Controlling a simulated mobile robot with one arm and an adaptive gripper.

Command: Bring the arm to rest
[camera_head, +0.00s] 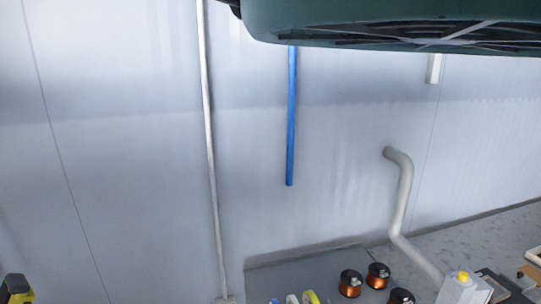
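My gripper is not clearly seen in the head view, and I cannot tell its pose or whether it holds anything. A yellow and black part (17,288) is cut off at the bottom left corner; I cannot tell what it belongs to. Several copper-coloured wire spools with black flanges, one of them here (350,283), stand at the bottom, right of the middle.
A large dark green housing (400,25) hangs across the top right. A pale wall (120,150) carries a blue pipe (291,120) and a thin white pipe (209,150). A bent grey pipe (404,195) and a white box with a yellow knob (462,288) are at right.

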